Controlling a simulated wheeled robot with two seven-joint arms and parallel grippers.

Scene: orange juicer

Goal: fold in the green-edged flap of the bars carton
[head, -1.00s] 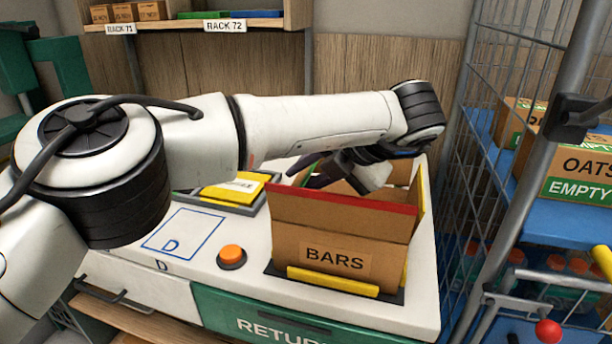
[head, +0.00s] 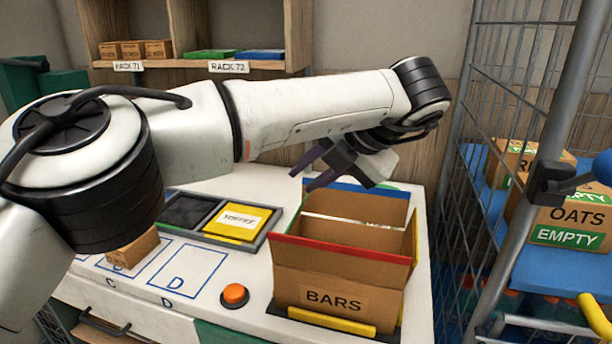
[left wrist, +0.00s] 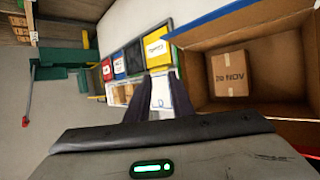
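The open bars carton (head: 322,278) stands on the white worktop, its BARS label facing me. Its red-edged flap (head: 340,248) stands up at the front, the blue-edged flap (head: 380,188) is at the back, and a yellow edge shows at the right. My left gripper (head: 313,171) is open and empty above the carton's back left. In the left wrist view its fingers (left wrist: 167,98) are apart, beside the carton; a small box (left wrist: 231,74) lies inside it.
An orange button (head: 235,294) is left of the carton. A tray with a yellow bin (head: 233,222) lies behind the button. A small brown box (head: 133,250) stands at the left. A wire cage (head: 505,110) with OATS cartons (head: 570,218) rises at the right.

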